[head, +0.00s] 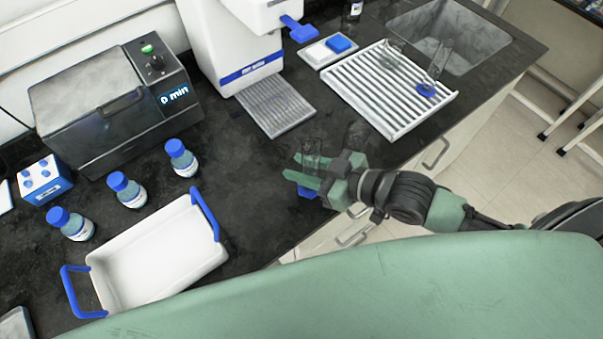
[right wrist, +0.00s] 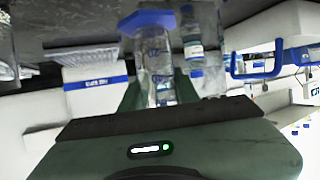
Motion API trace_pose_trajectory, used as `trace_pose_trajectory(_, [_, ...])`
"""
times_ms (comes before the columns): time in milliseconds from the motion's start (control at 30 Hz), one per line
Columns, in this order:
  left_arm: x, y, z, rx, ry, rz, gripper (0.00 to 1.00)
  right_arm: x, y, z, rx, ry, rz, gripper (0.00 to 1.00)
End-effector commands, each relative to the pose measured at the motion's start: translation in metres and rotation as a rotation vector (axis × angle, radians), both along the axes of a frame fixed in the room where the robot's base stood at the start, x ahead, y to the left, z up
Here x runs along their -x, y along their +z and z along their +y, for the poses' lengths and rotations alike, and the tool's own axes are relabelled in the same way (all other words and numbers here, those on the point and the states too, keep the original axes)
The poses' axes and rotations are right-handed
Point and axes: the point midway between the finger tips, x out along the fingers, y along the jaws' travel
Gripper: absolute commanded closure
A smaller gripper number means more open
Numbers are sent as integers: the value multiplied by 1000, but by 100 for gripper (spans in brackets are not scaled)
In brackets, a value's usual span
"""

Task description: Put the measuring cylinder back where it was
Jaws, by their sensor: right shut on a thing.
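A clear glass measuring cylinder (head: 312,147) with a blue foot stands between the green fingers of my right gripper (head: 305,171), near the front edge of the dark bench. The right gripper is shut on it. In the right wrist view, which looks upside down, the cylinder (right wrist: 158,72) sits between the fingers with its blue foot at the top of the picture. I cannot tell whether the foot touches the bench. A second clear cylinder (head: 439,62) with a blue foot is on the white ribbed rack (head: 375,98). My left gripper is not in view.
A white tray (head: 150,255) with blue handles and several blue-capped bottles (head: 127,189) are at left. A white dispenser (head: 228,45) with a drip grid (head: 275,106) stands behind. A sink (head: 470,45) lies beyond the rack.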

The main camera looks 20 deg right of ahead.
Motion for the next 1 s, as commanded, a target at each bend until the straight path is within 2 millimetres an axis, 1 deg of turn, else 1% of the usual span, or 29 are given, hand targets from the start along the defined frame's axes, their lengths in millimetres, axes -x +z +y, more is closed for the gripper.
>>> trace_pose_trajectory(100, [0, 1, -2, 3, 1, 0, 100, 0, -19, 0, 2, -1, 5, 100])
trace_pose_trajectory(233, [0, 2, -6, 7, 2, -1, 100, 0, -33, 0, 1, 0, 2, 100])
trace_pose_trajectory(633, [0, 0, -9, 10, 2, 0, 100, 0, -38, 0, 1, 0, 1, 100])
trace_pose_trajectory(667, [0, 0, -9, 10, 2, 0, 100, 1, -38, 0, 1, 0, 1, 64])
trace_pose_trajectory(700, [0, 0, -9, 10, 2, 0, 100, 0, -38, 0, 1, 0, 1, 53])
trace_pose_trajectory(733, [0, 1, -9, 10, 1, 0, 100, 1, -38, 0, 1, 0, 2, 47])
trace_pose_trajectory(1000, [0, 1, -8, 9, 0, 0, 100, 1, -37, 0, 1, 0, 2, 47])
